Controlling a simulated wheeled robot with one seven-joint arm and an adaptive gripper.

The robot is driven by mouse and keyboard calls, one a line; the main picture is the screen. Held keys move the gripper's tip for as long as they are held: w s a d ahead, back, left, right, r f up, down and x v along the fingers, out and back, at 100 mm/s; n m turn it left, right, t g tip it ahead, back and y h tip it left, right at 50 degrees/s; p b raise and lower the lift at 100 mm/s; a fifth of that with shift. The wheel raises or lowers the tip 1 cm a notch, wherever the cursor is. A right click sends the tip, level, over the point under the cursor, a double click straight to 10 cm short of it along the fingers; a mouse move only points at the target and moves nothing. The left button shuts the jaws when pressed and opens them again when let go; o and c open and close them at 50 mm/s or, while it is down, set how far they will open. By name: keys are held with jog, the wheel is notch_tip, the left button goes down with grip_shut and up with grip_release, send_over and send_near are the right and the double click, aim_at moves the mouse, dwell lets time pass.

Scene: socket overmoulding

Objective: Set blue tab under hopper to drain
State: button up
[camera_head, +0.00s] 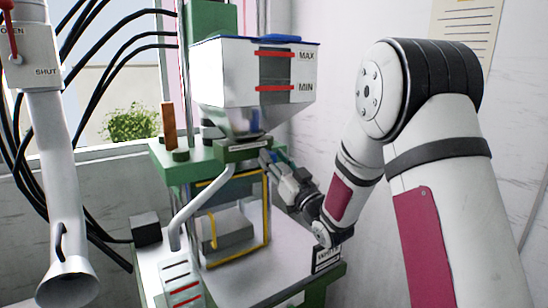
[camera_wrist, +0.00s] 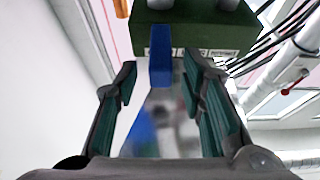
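The white hopper (camera_head: 225,85) with red MAX and MIN bars stands on the green machine head. A green block with a label (camera_head: 246,144) sits just below its cone; this block (camera_wrist: 205,25) also fills the top of the wrist view. The blue tab (camera_wrist: 160,66) projects down from the block in front of its label, whose text I cannot read. My gripper (camera_head: 268,160) is at the block's right side. In the wrist view my gripper (camera_wrist: 159,75) is open, its fingers on either side of the tab with gaps. Whether the tab lies at fingertip depth is unclear.
A yellow-edged guard frame (camera_head: 268,225) stands below the green head (camera_head: 180,172). A bent white pipe (camera_head: 195,205) runs down its left front. A white tube with an OPEN/SHUT plate (camera_head: 40,55) and black cables fill the left. The wall is close on the right.

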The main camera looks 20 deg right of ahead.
jog(key=shift+w+a+r, duration=0.15)
jog(key=shift+w, duration=0.15)
grip_shut()
jog(key=s+a, duration=0.2)
jog(key=a, duration=0.6)
jog(key=shift+s, duration=0.3)
grip_release()
jog(key=shift+a, duration=0.1)
jog(key=shift+s, duration=0.1)
